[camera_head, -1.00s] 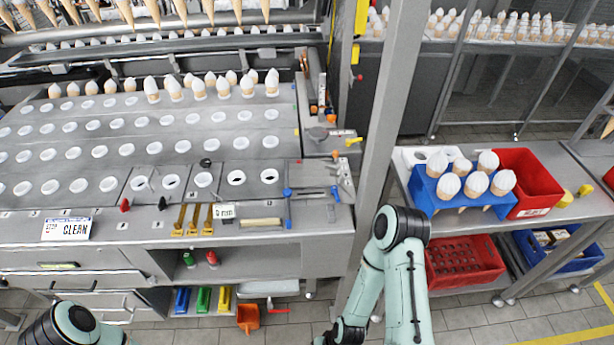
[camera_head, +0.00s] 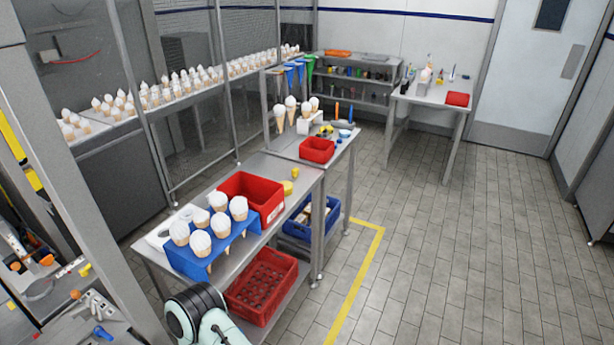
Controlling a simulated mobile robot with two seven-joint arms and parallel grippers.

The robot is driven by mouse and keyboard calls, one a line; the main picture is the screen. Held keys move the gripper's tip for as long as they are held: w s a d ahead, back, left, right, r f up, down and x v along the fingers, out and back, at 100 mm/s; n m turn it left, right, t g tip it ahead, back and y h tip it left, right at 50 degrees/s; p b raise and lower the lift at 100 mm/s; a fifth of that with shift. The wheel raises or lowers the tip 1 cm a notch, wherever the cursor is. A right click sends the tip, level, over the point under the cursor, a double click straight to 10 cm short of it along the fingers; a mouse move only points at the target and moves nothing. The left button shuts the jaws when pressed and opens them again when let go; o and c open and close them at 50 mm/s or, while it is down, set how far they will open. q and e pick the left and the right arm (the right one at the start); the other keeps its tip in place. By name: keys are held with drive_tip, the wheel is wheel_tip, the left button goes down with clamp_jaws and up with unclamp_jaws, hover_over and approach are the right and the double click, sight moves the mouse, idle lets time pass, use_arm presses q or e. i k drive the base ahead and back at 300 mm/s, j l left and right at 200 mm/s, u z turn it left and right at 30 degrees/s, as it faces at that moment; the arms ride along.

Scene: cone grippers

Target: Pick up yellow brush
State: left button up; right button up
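I cannot make out a yellow brush for certain in the head view. Two small yellow items lie on the near steel table's far end: a small block (camera_head: 294,173) and a flatter piece (camera_head: 287,187) beside the red bin. They are too small to tell what they are. Part of my arm shows at the bottom edge, below the near table. Neither of my grippers is in view.
The near steel table (camera_head: 262,240) holds a blue cone rack (camera_head: 185,262) and a red bin (camera_head: 268,203). Red (camera_head: 268,278) and blue (camera_head: 318,222) crates sit underneath. Another table (camera_head: 434,92) stands at the back. The tiled floor (camera_head: 450,240) on the right is clear.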

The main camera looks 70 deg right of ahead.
sight(294, 171)
drive_tip(key=z, duration=2.45)
drive_tip(key=i+l+u, duration=0.15)
drive_tip(key=i+l, duration=0.25)
drive_tip(key=i+l+u, duration=0.15)
drive_tip(key=i+l, duration=0.3)
drive_tip(key=i+l+u, duration=0.2)
drive_tip(key=i+l, duration=0.2)
drive_tip(key=i+l+u, duration=0.15)
drive_tip(key=i+l, duration=0.2)
drive_tip(key=l, duration=0.3)
